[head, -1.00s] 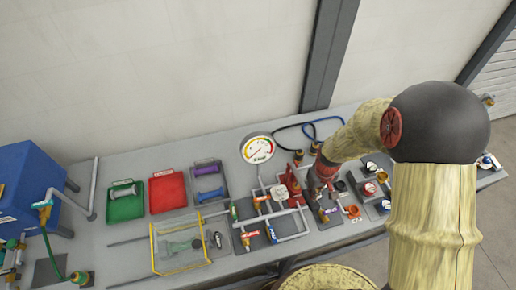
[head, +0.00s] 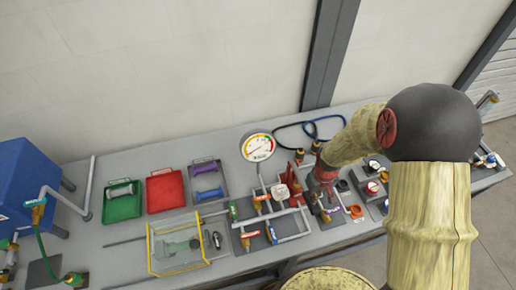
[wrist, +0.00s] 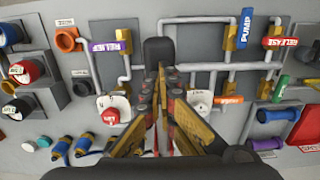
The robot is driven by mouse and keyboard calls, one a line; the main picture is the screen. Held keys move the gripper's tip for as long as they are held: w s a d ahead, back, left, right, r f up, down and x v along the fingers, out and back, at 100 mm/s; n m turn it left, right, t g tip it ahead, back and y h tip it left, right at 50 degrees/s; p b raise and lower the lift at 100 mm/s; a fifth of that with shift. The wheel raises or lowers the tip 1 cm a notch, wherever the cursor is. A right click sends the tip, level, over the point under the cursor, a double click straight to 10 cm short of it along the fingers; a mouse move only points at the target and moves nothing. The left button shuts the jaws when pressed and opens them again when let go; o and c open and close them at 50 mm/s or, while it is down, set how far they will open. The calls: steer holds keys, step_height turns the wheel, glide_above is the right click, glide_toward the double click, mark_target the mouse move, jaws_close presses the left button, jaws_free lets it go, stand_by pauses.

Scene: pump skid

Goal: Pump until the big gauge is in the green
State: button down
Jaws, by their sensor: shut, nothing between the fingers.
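The big white round gauge (head: 258,147) stands at the back of the bench in the head view, with coloured bands on its dial. Its exact needle reading is too small to tell. My gripper (head: 322,196) is right of the pipework, low over the bench, partly hidden by my arm. In the wrist view my gripper (wrist: 161,82) has its fingers together with nothing between them. A blue handle marked PUMP (wrist: 246,25) and a red handle marked RELEASE (wrist: 280,42) sit on brass valves at the upper right there, apart from the fingers. Red parts (wrist: 181,140) show behind the fingers, partly hidden.
A purple valve handle (wrist: 124,40) and a white-faced fitting with a red handle (wrist: 111,115) are left of the fingers. An orange handle (wrist: 229,99) is right. Green (head: 123,201) and red (head: 165,191) trays and a yellow-edged clear box (head: 178,243) stand further left.

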steer(key=shift+f+b, duration=1.65)
steer(key=shift+f, duration=0.8)
step_height(320, 180, up, 10)
steer(key=p, duration=0.6)
steer(key=shift+f, duration=0.25)
steer(key=shift+f, duration=0.1)
steer(key=shift+f+b, duration=3.4)
steer(key=shift+f, duration=1.3)
steer(key=shift+r, duration=0.25)
step_height(320, 180, up, 9)
steer(key=p, duration=0.6)
steer(key=shift+r+p, duration=0.1)
steer(key=shift+p, duration=0.2)
